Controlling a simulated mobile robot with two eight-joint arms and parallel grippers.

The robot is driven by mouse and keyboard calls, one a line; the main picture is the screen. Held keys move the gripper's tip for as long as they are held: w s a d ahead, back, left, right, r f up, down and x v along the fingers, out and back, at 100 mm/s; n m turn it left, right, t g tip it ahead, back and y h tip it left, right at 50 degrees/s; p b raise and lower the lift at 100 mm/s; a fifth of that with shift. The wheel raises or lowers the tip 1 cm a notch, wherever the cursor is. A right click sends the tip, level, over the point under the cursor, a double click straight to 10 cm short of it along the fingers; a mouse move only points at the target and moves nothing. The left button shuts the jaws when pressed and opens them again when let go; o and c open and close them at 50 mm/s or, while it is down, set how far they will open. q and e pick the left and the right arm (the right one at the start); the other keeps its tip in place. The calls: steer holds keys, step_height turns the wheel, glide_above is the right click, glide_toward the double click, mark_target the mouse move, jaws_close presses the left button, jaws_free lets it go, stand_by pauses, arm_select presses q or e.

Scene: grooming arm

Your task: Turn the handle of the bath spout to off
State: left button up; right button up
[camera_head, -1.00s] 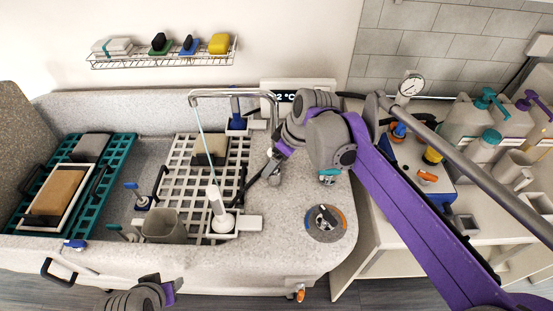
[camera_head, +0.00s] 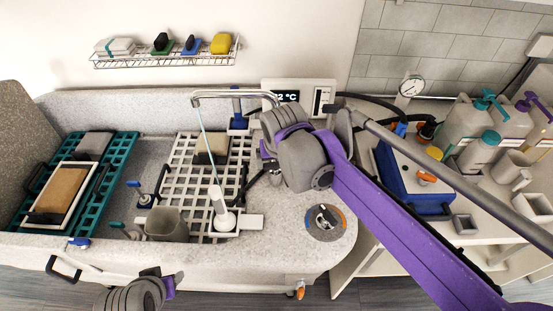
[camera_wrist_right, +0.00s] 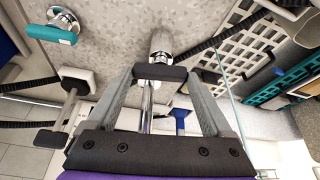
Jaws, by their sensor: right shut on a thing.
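The chrome bath spout (camera_head: 232,94) reaches left over the bath. A thin pale blue-green line (camera_head: 204,138) runs from its tip down towards a white upright piece (camera_head: 218,197); I cannot tell whether it is water. My right gripper (camera_head: 266,163) is beside the spout's right end, at the bath's right rim. In the right wrist view its fingers (camera_wrist_right: 160,74) are shut on a short dark bar that looks like the spout's handle, in front of a chrome base (camera_wrist_right: 161,44). My wrist hides most of the handle from the head view.
A teal lever (camera_wrist_right: 52,34) on a chrome base stands on the rim near the gripper. A round dial (camera_head: 325,222) is set in the rim. A white display panel (camera_head: 299,95) stands behind. A blue box (camera_head: 412,180) and bottles (camera_head: 475,150) fill the right counter.

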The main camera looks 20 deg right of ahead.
steer(key=shift+a+m+h, duration=0.1)
steer(key=shift+m+h, duration=0.3)
steer(key=shift+m, duration=0.7)
steer(key=o, duration=1.1)
steer(key=shift+o, duration=0.2)
steer(key=v, duration=1)
steer(key=shift+r+p, duration=0.4)
steer(key=shift+p, duration=0.05)
steer(key=shift+s+a, duration=0.1)
